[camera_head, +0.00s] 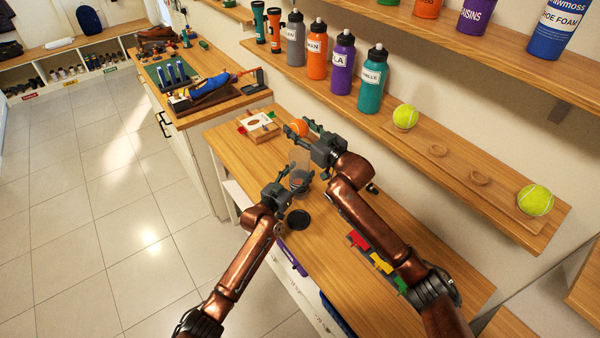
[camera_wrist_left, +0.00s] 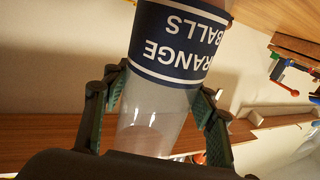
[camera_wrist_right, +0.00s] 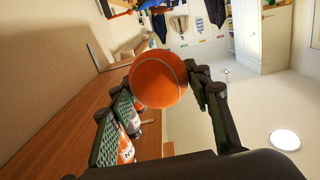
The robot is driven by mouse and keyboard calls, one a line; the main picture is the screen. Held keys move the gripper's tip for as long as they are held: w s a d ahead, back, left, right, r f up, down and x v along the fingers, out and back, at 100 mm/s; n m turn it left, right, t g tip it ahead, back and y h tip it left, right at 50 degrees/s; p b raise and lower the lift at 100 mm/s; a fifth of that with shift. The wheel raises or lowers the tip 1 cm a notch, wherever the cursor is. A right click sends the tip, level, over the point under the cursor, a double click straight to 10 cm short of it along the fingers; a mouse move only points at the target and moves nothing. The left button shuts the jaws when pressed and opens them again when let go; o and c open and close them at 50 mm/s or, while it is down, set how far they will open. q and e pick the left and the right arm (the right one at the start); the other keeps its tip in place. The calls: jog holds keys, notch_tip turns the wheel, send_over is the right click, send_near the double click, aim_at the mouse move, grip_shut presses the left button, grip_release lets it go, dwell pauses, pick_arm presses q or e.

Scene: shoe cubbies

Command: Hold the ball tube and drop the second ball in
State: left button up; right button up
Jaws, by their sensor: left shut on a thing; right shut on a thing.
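My left gripper (camera_head: 285,190) is shut on the clear ball tube (camera_head: 300,160), which stands out over the bench. In the left wrist view the tube (camera_wrist_left: 150,130) sits between the two fingers, and its dark blue label (camera_wrist_left: 180,45) reads "ORANGE BALLS" upside down. What is inside the tube is hard to tell. My right gripper (camera_head: 308,130) is shut on an orange ball (camera_head: 297,128), held above and near the tube's upper end. The right wrist view shows the ball (camera_wrist_right: 158,79) at the fingertips. The tube's mouth is partly hidden by the right gripper in the head view.
A black disc (camera_head: 298,219) lies on the bench (camera_head: 350,285) beside the left gripper. Colored blocks (camera_head: 370,252) lie under the right arm. The wall shelf (camera_head: 460,165) carries bottles and two yellow balls.

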aim_at(299, 121)
notch_tip(299, 121, down, 7)
dwell(0.8)
jog(key=o, duration=1.2)
notch_tip(299, 121, up, 10)
pick_arm(q)
jog(key=o, duration=1.2)
jog(key=shift+o, duration=0.2)
jog(key=shift+s, duration=0.1)
